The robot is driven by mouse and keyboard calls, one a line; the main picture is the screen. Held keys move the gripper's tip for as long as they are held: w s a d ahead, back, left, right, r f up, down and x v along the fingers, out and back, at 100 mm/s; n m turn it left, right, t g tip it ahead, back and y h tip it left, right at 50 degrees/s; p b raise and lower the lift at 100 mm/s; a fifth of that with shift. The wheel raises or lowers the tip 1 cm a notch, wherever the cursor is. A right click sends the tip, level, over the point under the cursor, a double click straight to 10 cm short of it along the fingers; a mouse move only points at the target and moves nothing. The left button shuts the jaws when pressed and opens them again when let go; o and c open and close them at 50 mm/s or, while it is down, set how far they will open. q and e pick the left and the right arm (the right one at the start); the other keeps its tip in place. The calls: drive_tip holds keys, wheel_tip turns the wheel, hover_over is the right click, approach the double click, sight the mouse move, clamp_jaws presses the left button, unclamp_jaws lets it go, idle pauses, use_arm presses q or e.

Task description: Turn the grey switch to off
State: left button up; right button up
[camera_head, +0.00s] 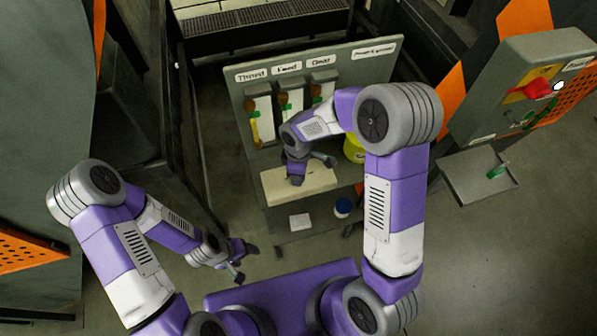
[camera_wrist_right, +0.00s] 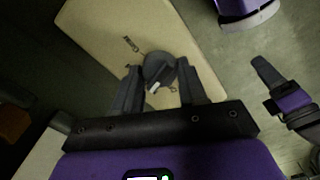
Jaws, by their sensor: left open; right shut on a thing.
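The grey switch (camera_wrist_right: 160,68) is a round dark knob with a white mark, on the cream top of a box (camera_wrist_right: 95,30). My right gripper (camera_wrist_right: 158,76) is shut on the switch, a finger on each side. In the head view the box (camera_head: 322,178) stands below the panel, and my right gripper (camera_head: 297,179) points down onto it, hiding the switch. My left gripper (camera_head: 246,264) is open and empty, low and left of the box; it also shows at the right of the wrist view (camera_wrist_right: 289,108).
A grey board (camera_head: 372,72) with labelled slots holding tools stands behind the box. A yellow container (camera_head: 355,149), a blue-and-white jar (camera_head: 342,208) and a white card (camera_head: 300,221) are near it. At right are a control box (camera_head: 497,75) with a red handle and a grey tray (camera_head: 465,180).

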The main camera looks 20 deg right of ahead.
drive_tip(key=n, duration=0.5)
drive_tip(key=shift+n+p, duration=0.3)
drive_tip(key=shift+p, duration=0.1)
drive_tip(key=n+p, duration=0.1)
drive_tip(key=n, duration=0.4)
drive_tip(key=shift+n+p, duration=0.35)
drive_tip(key=shift+n, duration=0.05)
drive_tip(key=o, duration=1.1)
drive_tip(key=shift+c, duration=0.2)
drive_tip(key=shift+r, duration=0.1)
wheel_tip(320, 180, up, 7)
drive_tip(key=shift+r, duration=0.2)
